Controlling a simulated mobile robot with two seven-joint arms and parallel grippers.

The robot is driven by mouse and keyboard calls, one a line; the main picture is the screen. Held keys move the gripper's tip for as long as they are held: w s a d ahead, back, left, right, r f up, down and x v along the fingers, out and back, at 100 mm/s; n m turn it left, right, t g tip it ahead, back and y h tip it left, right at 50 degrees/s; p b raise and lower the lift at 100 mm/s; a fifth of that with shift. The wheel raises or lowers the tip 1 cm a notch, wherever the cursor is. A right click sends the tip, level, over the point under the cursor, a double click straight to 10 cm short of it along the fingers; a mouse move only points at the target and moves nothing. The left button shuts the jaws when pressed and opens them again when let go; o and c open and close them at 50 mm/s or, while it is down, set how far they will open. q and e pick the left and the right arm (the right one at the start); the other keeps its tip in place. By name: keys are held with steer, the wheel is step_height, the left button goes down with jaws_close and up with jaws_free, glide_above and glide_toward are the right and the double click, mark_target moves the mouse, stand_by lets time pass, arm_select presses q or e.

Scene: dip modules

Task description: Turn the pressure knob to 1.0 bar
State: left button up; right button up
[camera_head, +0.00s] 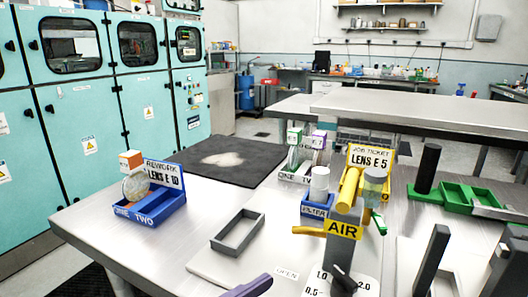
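The pressure knob (345,281) is a black bar-shaped knob at the bottom edge, below the yellow AIR label (343,229) on a grey block. A white dial plate (318,283) around it shows 0.5, 1.0 and 2.0. The 1.0 mark is up and left of the knob, and 2.0 is to its right. The knob is tilted, its upper end leaning left between the 1.0 and 2.0 marks; its exact setting is too small to read. The lower part of the dial is cut off. Neither of my grippers can be made out in this view.
A purple piece (248,288) lies at the bottom edge, left of the dial. A grey frame (237,231), a blue LENS E 10 tray (150,208) and a blue FILTER holder (314,210) stand leftward. Dark upright posts (432,262) and a green tray (468,196) are on the right.

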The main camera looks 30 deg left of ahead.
arm_select(q)
steer(key=s+a+r+n+g+y+p, duration=0.1)
steer(key=s+a+r+g+y+p, duration=0.1)
steer(key=r+p, duration=0.7)
steer(key=s+a+r+n+g+y+p, duration=0.1)
steer(key=a+r+g+p, duration=0.4)
steer(key=r+p, duration=0.5)
steer(key=shift+s+a+r+n+g+y+p, duration=0.2)
steer(key=shift+s+a+n+g+y+p, duration=0.1)
steer(key=shift+s+a+y+p, duration=0.75)
steer(key=shift+s, duration=0.2)
